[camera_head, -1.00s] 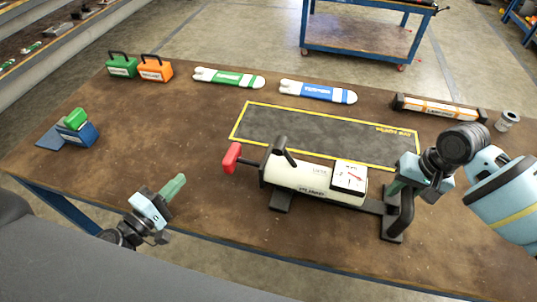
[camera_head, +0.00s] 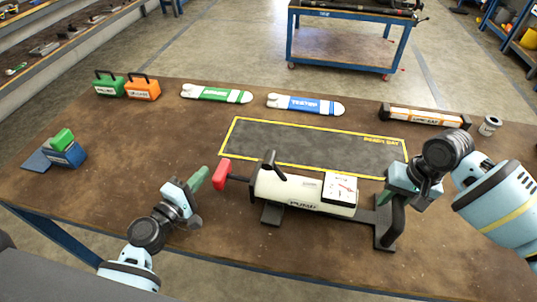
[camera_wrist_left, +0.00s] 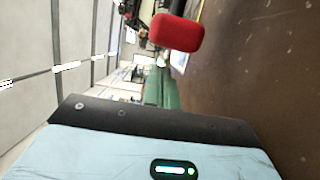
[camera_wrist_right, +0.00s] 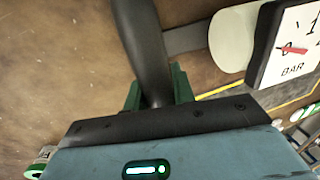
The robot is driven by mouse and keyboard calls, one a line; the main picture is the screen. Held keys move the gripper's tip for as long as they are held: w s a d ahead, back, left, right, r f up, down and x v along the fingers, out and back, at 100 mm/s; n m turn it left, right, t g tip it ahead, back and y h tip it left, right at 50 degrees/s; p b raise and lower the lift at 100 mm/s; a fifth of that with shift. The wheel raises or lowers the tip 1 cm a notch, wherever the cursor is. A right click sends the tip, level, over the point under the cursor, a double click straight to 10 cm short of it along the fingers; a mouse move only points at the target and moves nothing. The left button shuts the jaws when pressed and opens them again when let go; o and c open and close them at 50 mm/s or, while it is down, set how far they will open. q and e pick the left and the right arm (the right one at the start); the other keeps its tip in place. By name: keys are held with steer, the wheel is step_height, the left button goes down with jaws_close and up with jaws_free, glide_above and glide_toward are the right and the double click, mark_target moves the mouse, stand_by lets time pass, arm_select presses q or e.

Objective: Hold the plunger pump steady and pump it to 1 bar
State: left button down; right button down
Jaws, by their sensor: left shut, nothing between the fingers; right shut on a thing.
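The plunger pump (camera_head: 300,192) lies across the middle of the table, a cream cylinder on dark feet. Its red plunger handle (camera_head: 222,175) sticks out at the left end and also shows in the left wrist view (camera_wrist_left: 177,32). A square BAR gauge (camera_head: 341,187) sits on its right part; in the right wrist view the gauge (camera_wrist_right: 290,45) has a red needle near 0. My right gripper (camera_head: 392,190) is shut on the pump's dark upright grip (camera_wrist_right: 146,50) at the right end. My left gripper (camera_head: 199,179) is shut and empty, just left of the red handle and apart from it.
A yellow-edged mat (camera_head: 310,145) lies behind the pump. Green (camera_head: 216,94) and blue (camera_head: 305,104) flat pieces, green and orange cases (camera_head: 142,88), an orange-labelled bar (camera_head: 425,115) and a small can (camera_head: 489,125) line the back. A blue block with a green top (camera_head: 65,150) stands at left.

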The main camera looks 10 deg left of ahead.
mark_target(213, 185)
arm_select(q)
steer(key=shift+s+d, duration=0.1)
steer(key=shift+d, duration=0.75)
steer(key=d, duration=0.7)
steer(key=shift+s, duration=0.2)
steer(key=shift+a, duration=0.5)
steer(key=a, duration=0.3)
steer(key=shift+w, duration=0.1)
steer(key=v, duration=1)
steer(key=shift+a, duration=0.3)
